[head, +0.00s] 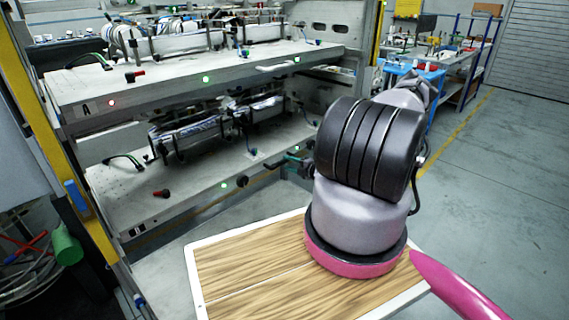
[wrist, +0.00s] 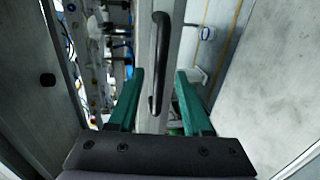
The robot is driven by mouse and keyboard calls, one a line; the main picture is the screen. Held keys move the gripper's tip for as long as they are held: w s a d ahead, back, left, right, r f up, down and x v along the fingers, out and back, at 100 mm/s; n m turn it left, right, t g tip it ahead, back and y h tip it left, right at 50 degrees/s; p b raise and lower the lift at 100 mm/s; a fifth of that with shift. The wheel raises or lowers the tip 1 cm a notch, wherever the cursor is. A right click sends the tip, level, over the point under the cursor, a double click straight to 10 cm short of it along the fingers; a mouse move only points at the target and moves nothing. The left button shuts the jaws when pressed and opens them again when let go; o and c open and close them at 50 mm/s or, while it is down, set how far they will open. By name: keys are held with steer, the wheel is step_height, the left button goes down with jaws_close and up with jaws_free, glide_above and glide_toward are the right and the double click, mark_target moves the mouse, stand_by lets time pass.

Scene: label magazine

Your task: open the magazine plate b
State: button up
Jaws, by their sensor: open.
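The magazine plate B (head: 200,202) is the lower grey plate of the machine, marked B at its left front, and a green light shows on its front face. In the wrist view, a black bar handle (wrist: 158,55) stands on a pale front face (wrist: 143,60). My gripper (wrist: 160,76) is open, with one teal finger on each side of the handle's line. I cannot tell whether the fingertips reach around the bar. In the head view, my gripper (head: 291,160) is small and partly hidden by my arm, at the right end of plate B's front.
Plate A (head: 190,84) lies above plate B, with a red and a green light on its front. A yellow post (head: 60,150) stands at the left. A wood-topped surface (head: 250,275) is in the foreground. Grey floor (head: 490,180) is open on the right.

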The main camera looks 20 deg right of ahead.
mark_target(286, 162)
steer(key=shift+x, duration=1.55)
steer(key=shift+c, duration=0.3)
jaws_close()
